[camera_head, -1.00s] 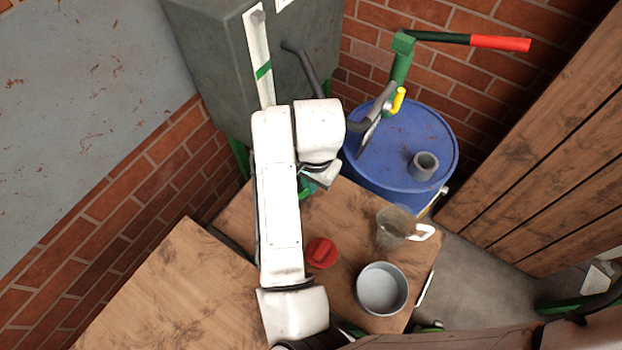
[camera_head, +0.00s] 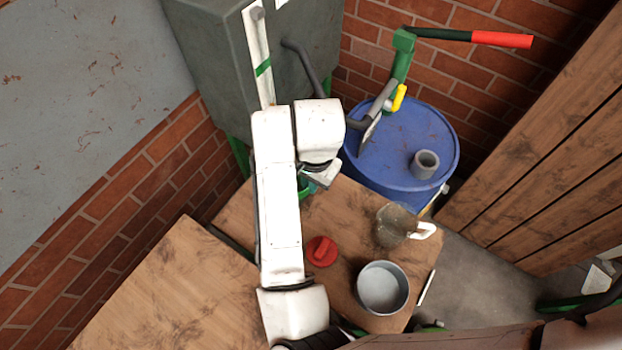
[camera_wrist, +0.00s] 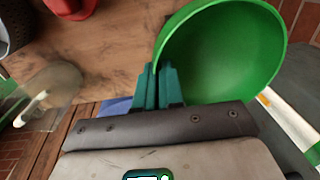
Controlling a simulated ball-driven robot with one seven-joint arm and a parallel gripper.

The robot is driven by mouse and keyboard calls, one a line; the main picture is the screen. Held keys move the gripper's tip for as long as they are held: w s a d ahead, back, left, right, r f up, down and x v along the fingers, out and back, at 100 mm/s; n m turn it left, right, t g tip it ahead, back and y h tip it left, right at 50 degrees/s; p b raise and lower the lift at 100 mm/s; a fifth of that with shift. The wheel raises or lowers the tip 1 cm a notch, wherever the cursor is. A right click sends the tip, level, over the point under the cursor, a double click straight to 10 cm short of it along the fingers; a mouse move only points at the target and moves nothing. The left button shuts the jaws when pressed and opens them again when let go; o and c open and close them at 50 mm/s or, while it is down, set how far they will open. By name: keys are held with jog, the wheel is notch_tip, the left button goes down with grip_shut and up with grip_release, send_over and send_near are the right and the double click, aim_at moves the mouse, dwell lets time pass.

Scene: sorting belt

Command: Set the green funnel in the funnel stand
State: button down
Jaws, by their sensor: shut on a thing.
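The green funnel (camera_wrist: 222,50) fills the upper right of the wrist view, its wide round mouth facing the camera. My gripper (camera_wrist: 161,75) has its teal fingers closed on the funnel's rim, at the left of the mouth. The funnel's spout is hidden. In the head view, only a small green part (camera_head: 305,193) shows beneath my wrist, above the far part of the wooden table. I cannot make out a funnel stand in either view; my arm covers part of the table.
On the table (camera_head: 345,205) are a red knobbed piece (camera_head: 321,251), a clear jug (camera_head: 395,225) with a white handle, and a grey pot (camera_head: 382,288). A blue drum (camera_head: 410,135) with a pump stands behind right. A grey cabinet (camera_head: 215,65) stands at the back.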

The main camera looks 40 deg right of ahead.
jog(key=shift+f+b, duration=0.5)
jog(key=shift+f, duration=0.1)
dwell(0.3)
jog(key=c, duration=1.2)
grip_release()
jog(key=c, duration=0.4)
jog(key=shift+r, duration=0.15)
jog(key=shift+r+p, duration=3.15)
jog(key=shift+r, duration=0.75)
